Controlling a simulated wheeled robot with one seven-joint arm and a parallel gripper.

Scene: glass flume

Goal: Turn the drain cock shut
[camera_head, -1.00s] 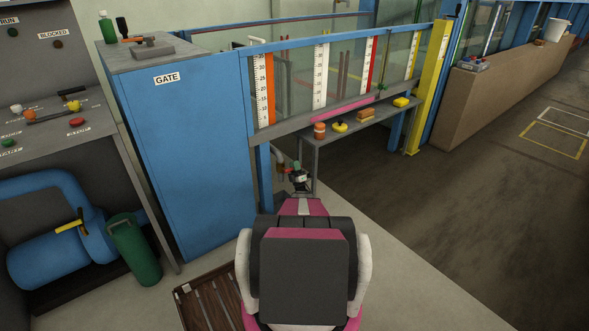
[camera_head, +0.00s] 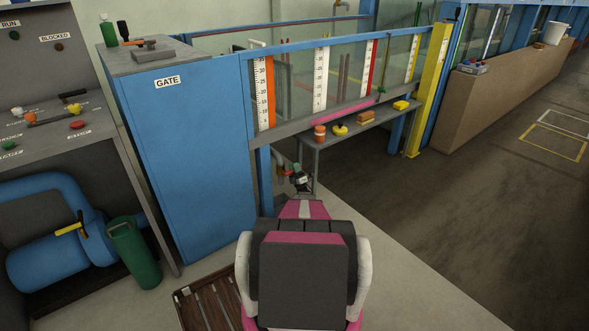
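The drain pipe (camera_head: 278,158) comes down below the flume's lower rail, right of the blue post. A small orange-red part (camera_head: 285,172), which looks like the drain cock's handle, shows at its lower end. My gripper (camera_head: 301,181) is small and dark in this view, just right of and slightly below that orange-red part. It overlaps or nearly touches it; I cannot tell whether they are in contact. My own arm hides what lies below. The fingers are too small to tell whether they are open or shut, and the handle's angle is unclear.
The blue GATE cabinet (camera_head: 185,150) stands to the left. A grey shelf (camera_head: 335,139) with several small items is close behind my gripper to the right. A wooden slatted pallet (camera_head: 212,305) lies on the floor at lower left. The floor on the right is clear.

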